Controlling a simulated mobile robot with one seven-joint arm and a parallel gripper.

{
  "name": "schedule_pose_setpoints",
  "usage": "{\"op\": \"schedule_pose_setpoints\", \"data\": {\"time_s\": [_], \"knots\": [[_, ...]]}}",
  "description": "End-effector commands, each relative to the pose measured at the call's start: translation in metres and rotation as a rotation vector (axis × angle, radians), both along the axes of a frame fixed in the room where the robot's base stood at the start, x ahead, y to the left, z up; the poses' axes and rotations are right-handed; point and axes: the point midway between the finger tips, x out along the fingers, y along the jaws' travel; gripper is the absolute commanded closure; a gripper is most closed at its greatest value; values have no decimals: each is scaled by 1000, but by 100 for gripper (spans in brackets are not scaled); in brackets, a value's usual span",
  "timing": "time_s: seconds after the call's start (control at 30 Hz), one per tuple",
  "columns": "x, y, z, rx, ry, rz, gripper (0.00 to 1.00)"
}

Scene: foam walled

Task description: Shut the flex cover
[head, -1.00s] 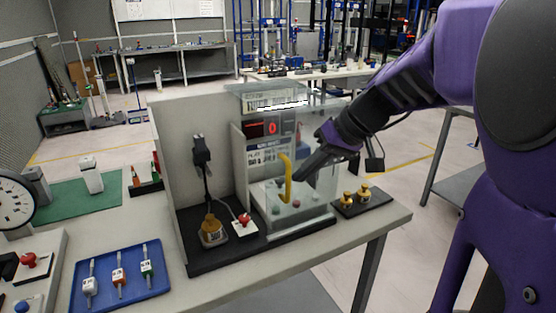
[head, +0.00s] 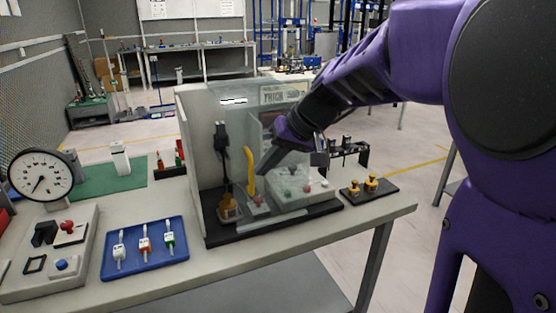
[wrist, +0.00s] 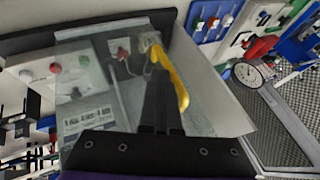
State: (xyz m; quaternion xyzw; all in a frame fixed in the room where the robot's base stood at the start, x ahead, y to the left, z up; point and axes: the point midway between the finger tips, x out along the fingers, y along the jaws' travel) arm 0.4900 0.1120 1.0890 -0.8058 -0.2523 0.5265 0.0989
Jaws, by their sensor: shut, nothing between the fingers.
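The flex cover (head: 237,118) is a clear panel with a yellow handle (head: 249,168), at the front of a grey walled test station. It stands out at an angle over the station's left part, so the black plug and cord show through it. My gripper (head: 262,170) is shut and empty, with its fingertips just right of the yellow handle. In the wrist view, my gripper (wrist: 160,75) points at the handle (wrist: 173,76), which curves beside the fingertips. I cannot tell if they touch the handle or the panel.
A blue tray (head: 108,274) with several small tools lies at the front left. A dial gauge (head: 40,174) stands at the far left. Brass weights on a black plate (head: 385,190) sit right of the station. A tall grey wall (head: 190,120) bounds the station's left side.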

Motion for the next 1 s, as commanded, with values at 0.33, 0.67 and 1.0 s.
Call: {"op": "schedule_pose_setpoints", "data": {"time_s": [0.33, 0.67, 1.0], "knots": [[-19, 61, 0, 1, 0, 4, 100], [-24, 76, 0, 1, 1, 3, 100], [-25, 79, 0, 4, 3, 8, 100]]}}
